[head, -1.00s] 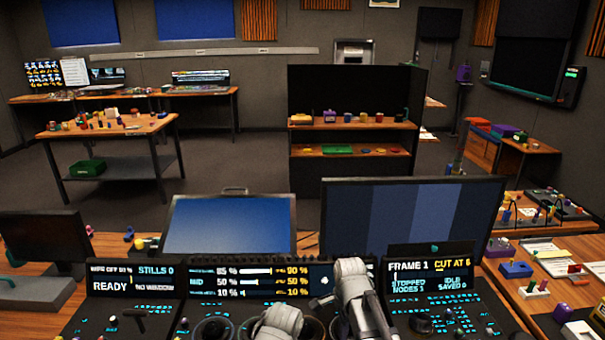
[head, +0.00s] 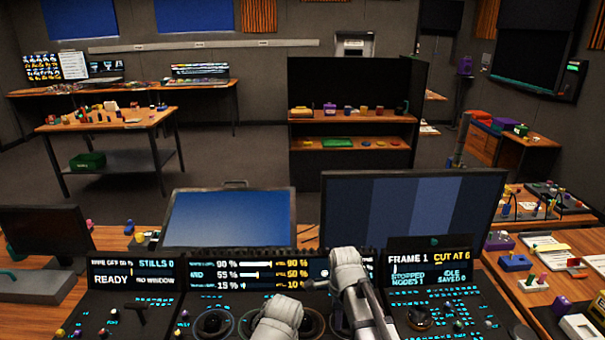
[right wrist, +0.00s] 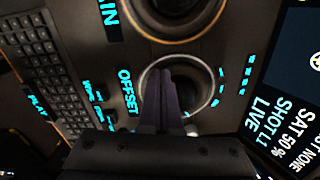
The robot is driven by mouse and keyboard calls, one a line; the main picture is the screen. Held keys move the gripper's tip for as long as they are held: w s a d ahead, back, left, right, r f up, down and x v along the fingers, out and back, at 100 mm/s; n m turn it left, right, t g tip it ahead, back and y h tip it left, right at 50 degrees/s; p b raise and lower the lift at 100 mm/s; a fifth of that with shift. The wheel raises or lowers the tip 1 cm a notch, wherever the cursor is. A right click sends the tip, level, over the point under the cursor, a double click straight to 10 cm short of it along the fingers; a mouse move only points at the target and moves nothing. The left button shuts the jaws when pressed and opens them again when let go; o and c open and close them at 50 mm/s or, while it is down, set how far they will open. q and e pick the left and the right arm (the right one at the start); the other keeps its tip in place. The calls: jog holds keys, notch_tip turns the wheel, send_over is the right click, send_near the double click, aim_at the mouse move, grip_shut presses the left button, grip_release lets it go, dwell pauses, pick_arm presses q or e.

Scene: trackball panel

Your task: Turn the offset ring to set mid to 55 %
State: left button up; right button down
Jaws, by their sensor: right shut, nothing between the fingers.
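The offset ring (right wrist: 205,68) shows in the right wrist view as a dark round control with a pale rim, beside the cyan OFFSET label (right wrist: 127,92). My right gripper (right wrist: 167,76) is shut with nothing between its fingers. Its fingers overlap the ring in that view; whether they touch it I cannot tell. In the head view the mid readout (head: 222,275) on the panel display shows 55 %, with 90 % above and 15 % below. White arm parts cover some of the panel there and hide the fingertips. My left gripper is not in view.
Another ring (head: 213,323) stands on the panel to the left. A second ring (right wrist: 175,12) shows beside the offset one in the wrist view. A key block (right wrist: 45,65) lies left of it. Monitors (head: 412,220) stand behind the panel.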

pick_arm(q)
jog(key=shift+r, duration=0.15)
pick_arm(e)
jog(key=shift+r, duration=0.1)
pick_arm(q)
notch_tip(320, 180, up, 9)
jog(key=p, duration=0.9)
pick_arm(e)
notch_tip(320, 180, up, 9)
notch_tip(320, 180, up, 8)
jog(key=p, duration=0.8)
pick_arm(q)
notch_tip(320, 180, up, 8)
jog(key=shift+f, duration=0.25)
pick_arm(e)
jog(key=s+a+n, duration=0.2)
jog(key=s+n, duration=0.5)
jog(key=n, duration=0.4)
jog(key=s+a+n+h, duration=0.1)
jog(key=s+n, duration=0.7)
jog(key=n, duration=0.4)
jog(key=shift+a, duration=0.4)
jog(key=shift+s, duration=0.1)
